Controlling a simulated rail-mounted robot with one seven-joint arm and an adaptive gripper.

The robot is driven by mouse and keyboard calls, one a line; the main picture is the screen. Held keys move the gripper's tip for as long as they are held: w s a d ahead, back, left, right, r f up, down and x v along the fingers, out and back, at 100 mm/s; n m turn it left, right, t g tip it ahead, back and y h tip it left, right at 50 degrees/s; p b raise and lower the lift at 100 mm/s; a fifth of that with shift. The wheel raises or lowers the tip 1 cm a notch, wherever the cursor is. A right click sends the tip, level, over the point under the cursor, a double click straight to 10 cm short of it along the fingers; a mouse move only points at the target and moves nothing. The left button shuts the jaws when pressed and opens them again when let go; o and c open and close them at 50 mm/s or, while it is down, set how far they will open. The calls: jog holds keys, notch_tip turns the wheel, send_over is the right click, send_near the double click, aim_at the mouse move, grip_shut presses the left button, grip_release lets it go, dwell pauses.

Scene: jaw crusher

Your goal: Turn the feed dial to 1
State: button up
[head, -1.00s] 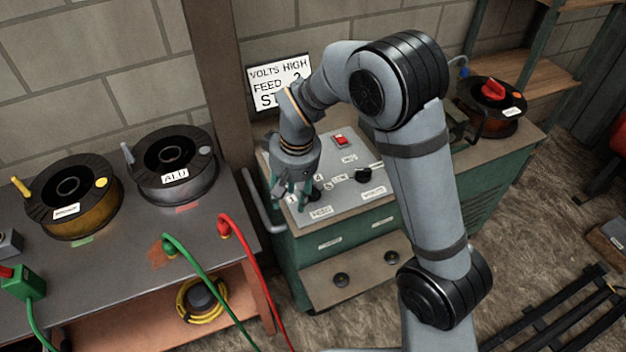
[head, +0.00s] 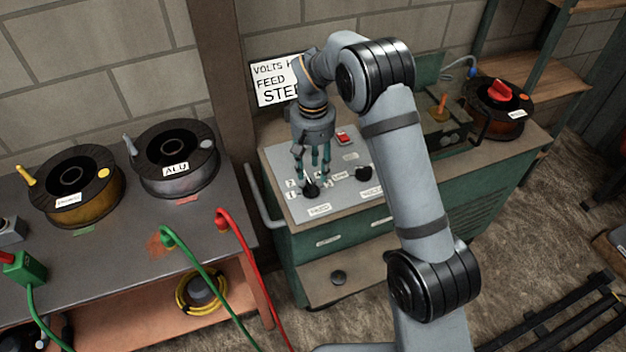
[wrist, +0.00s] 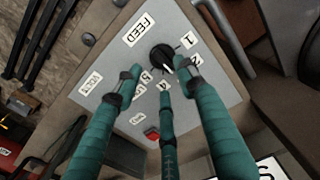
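The feed dial (head: 311,190) is a round black knob at the front left of the grey control panel (head: 290,212), behind the FEED label (head: 319,209). In the wrist view the dial (wrist: 160,56) shows a short white mark, directed roughly down and right; the exact number it meets is unclear. The labels 1 (wrist: 188,40) and 2 (wrist: 196,62) lie right of the dial there; one finger partly covers the area near them. My gripper (head: 313,174) points down over the dial, three teal fingers spread and empty. Whether a fingertip touches the dial is unclear.
A second black dial (head: 364,173) is close on the right, and a red switch (head: 343,138) is behind. A wall sign (head: 272,84) reads VOLTS, FEED and STEE, partly covered by my arm. Wire spools (head: 176,160) stand on the left bench.

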aim_at(313, 184)
jog(key=shift+f, duration=2.75)
jog(key=c, duration=0.3)
grip_shut()
